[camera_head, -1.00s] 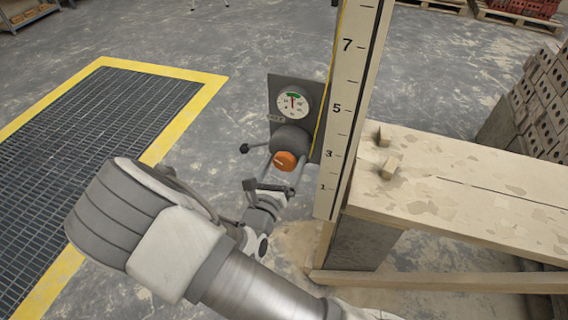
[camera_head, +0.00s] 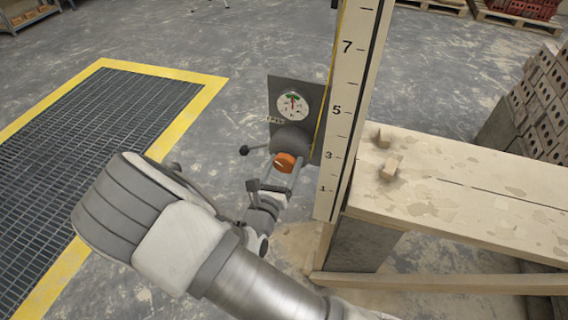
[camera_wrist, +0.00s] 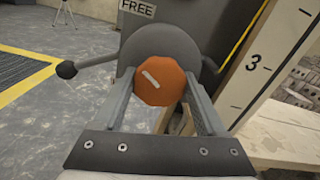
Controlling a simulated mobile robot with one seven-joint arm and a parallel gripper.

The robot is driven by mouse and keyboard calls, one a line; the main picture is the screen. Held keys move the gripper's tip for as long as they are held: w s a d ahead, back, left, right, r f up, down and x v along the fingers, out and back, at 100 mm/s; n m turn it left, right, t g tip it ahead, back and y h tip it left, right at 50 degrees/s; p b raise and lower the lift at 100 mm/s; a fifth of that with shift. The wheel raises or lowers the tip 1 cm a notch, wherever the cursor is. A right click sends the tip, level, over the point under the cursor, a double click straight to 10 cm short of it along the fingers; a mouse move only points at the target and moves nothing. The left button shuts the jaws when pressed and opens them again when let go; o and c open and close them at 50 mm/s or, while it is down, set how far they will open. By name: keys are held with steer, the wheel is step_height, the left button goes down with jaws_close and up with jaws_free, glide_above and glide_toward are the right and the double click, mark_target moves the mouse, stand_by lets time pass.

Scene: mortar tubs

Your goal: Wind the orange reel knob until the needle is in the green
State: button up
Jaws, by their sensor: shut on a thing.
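The orange reel knob (camera_head: 284,162) sits on the front of a dark grey reel (camera_head: 291,138), on a panel beside the numbered post. My gripper (camera_wrist: 163,100) is shut on the knob, with one finger on each side of it in the wrist view. The knob's pale mark (camera_wrist: 150,78) slants from upper left to lower right. The round gauge (camera_head: 293,104) above the reel has a green arc at its top. Its red needle points about straight up, toward the green; its exact place in the arc is too small to tell.
A lever with a black ball end (camera_wrist: 67,69) sticks out left of the reel. A label reading FREE (camera_wrist: 137,8) is above it. The numbered post (camera_head: 343,130) and a plank bench (camera_head: 470,185) stand close on the right. Open floor lies to the left.

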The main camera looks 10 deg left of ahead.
steer(key=m, duration=0.4)
steer(key=o, duration=1.3)
steer(key=shift+s, duration=0.1)
steer(key=s, duration=0.5)
steer(key=s+p, duration=0.1)
steer(key=s, duration=0.5)
steer(key=s+a, duration=0.1)
steer(key=s, duration=0.5)
steer(key=shift+s+a+p, duration=0.1)
steer(key=shift+p, duration=0.2)
